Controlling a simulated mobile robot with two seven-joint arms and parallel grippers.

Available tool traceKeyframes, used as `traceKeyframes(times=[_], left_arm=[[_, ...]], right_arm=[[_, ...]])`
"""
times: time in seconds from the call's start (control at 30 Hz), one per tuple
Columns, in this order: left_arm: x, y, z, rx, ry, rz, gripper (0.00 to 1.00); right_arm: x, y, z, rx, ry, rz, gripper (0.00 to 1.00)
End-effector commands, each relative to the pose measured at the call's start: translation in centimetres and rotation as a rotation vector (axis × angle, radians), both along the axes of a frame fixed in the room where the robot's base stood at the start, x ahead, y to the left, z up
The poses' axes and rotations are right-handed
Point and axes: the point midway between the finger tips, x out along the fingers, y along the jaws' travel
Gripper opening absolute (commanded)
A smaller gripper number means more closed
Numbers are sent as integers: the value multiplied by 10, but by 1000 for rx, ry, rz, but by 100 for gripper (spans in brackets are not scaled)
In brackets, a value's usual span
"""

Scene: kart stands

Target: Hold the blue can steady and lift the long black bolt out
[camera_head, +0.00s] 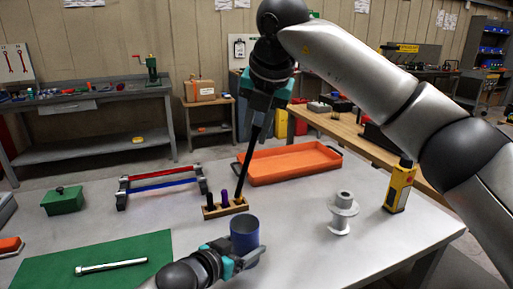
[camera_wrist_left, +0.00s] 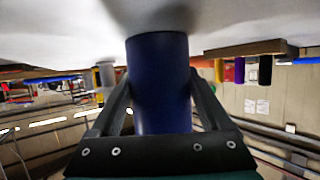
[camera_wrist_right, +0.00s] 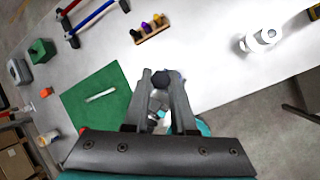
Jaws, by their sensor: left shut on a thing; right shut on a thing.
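The blue can (camera_head: 244,236) stands upright near the table's front edge. My left gripper (camera_head: 236,256) is shut around its side; in the left wrist view the can (camera_wrist_left: 160,85) fills the space between both fingers. My right gripper (camera_head: 268,98) is shut on the upper end of the long black bolt (camera_head: 250,155) and holds it high, slightly tilted. In the head view the bolt's lower end appears just above the can's rim, against the wooden block. In the right wrist view the bolt's hex head (camera_wrist_right: 161,79) shows between the fingers; the shaft below is mostly hidden.
A wooden block (camera_head: 226,208) with dark and purple pegs stands behind the can. A silver bolt (camera_head: 110,267) lies on a green mat (camera_head: 150,247) at left.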

Motion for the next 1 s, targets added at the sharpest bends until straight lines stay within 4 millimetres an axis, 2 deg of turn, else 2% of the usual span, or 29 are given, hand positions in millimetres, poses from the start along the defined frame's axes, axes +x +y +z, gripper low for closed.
traceKeyframes(times=[0.27, 0.3, 0.47, 0.77, 1.0], left_arm=[[0, 0, -1, 1, 2, 0, 24], [0, 0, -1, 1, 2, 0, 83], [0, 0, -1, 1, 2, 0, 100], [-1, 1, 0, 1, 1, 0, 100], [-18, 14, 8, 1, 1, 0, 100]], right_arm=[[0, 0, 3, 1, -1, 0, 0], [0, 0, 3, 1, -1, 0, 0], [0, 0, 2, 1, -1, 0, 0], [0, 0, 2, 1, -1, 0, 0], [0, 0, 2, 1, -1, 0, 0]])
